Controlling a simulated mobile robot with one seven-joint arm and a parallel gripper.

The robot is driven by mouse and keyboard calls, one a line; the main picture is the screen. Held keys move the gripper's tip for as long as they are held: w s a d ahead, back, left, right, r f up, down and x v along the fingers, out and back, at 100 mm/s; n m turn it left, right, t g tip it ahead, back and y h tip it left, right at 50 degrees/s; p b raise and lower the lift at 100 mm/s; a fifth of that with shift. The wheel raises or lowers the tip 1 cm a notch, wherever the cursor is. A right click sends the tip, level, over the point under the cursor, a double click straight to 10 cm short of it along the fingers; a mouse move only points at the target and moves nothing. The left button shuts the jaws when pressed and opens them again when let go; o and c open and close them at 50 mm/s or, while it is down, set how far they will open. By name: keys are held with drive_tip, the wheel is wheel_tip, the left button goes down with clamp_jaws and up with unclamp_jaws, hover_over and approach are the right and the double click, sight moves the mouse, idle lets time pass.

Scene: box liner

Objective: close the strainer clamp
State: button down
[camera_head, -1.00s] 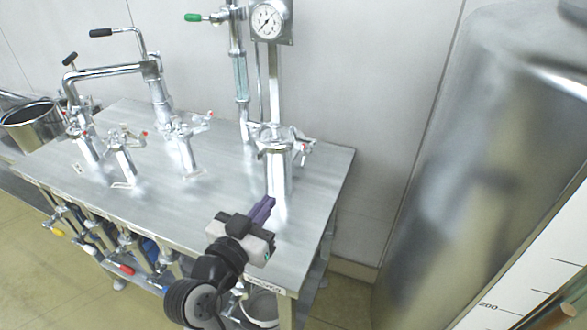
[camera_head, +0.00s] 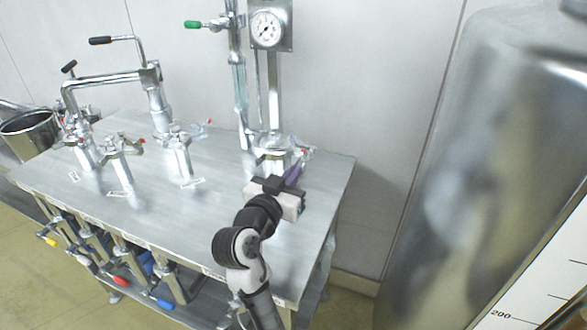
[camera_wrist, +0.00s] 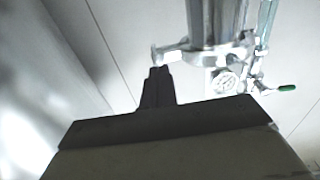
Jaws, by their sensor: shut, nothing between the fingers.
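The strainer (camera_head: 270,158) is a shiny metal cylinder standing at the right end of the steel table, with a clamp (camera_head: 302,152) with a red tip at its right side. My gripper (camera_head: 293,174) is shut and empty, its purple fingers just in front of the strainer's upper right side, close to the clamp. Whether the clamp is open or closed is unclear.
Several smaller metal fittings with clamps (camera_head: 178,150) stand on the table (camera_head: 225,215) to the left. A pressure gauge (camera_head: 266,29) and a green-handled valve (camera_head: 193,24) rise behind the strainer. A large steel tank (camera_head: 480,170) stands on the right.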

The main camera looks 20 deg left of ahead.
drive_tip(key=shift+w, duration=0.35)
